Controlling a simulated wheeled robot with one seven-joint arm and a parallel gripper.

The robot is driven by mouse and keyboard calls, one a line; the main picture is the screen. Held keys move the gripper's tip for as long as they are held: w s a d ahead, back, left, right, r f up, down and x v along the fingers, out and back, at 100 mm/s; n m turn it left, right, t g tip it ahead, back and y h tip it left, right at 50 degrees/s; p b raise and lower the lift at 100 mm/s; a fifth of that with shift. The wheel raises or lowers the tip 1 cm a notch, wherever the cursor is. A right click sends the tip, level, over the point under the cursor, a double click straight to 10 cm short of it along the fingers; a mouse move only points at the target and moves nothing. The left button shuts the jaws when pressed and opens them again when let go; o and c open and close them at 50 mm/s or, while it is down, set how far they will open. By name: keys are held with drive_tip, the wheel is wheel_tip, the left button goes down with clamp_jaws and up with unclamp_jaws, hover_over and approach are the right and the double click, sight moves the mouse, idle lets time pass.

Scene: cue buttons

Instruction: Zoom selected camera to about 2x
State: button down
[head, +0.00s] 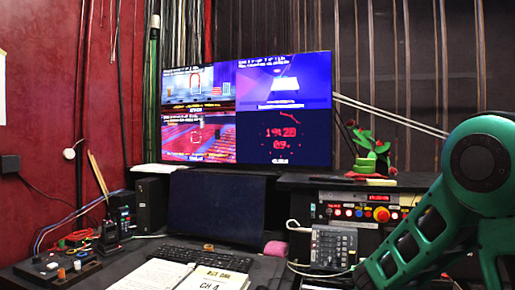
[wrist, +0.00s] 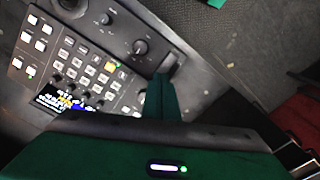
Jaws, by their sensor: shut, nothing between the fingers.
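The camera control panel (wrist: 85,60) fills the upper left of the wrist view, with rows of pale buttons, one lit yellow button (wrist: 110,66), a small lit screen (wrist: 62,102) and a round knob (wrist: 140,46). A dark raised control (wrist: 172,68) sits near its right edge. My gripper (wrist: 160,80) is shut and empty, its green fingertips close to that control; I cannot tell whether they touch. In the head view a grey control panel (head: 331,247) stands on the desk. The large monitor (head: 285,85) shows four pictures; their zoom text is too small to read.
A keyboard (head: 209,257) and an open book (head: 160,274) lie on the desk. A rack unit (head: 350,212) with a red knob stands behind the panel. Small equipment and cables (head: 80,240) are at left.

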drive_tip(key=shift+r, duration=2.95)
drive_tip(key=s+d+r+m, duration=0.4)
drive_tip(key=s+d+r, duration=0.3)
drive_tip(key=s+d, duration=0.3)
drive_tip(key=s+d+r+m, duration=0.1)
drive_tip(key=s+d+m, duration=0.1)
drive_tip(key=s, duration=0.4)
drive_tip(key=s+d+r+m, duration=0.2)
drive_tip(key=s+d, duration=0.2)
drive_tip(key=s, duration=0.3)
drive_tip(key=shift+s+d+r+m, duration=0.25)
drive_tip(key=shift+d+m, duration=0.15)
drive_tip(key=shift+w+f, duration=0.25)
drive_tip(key=shift+w, duration=0.4)
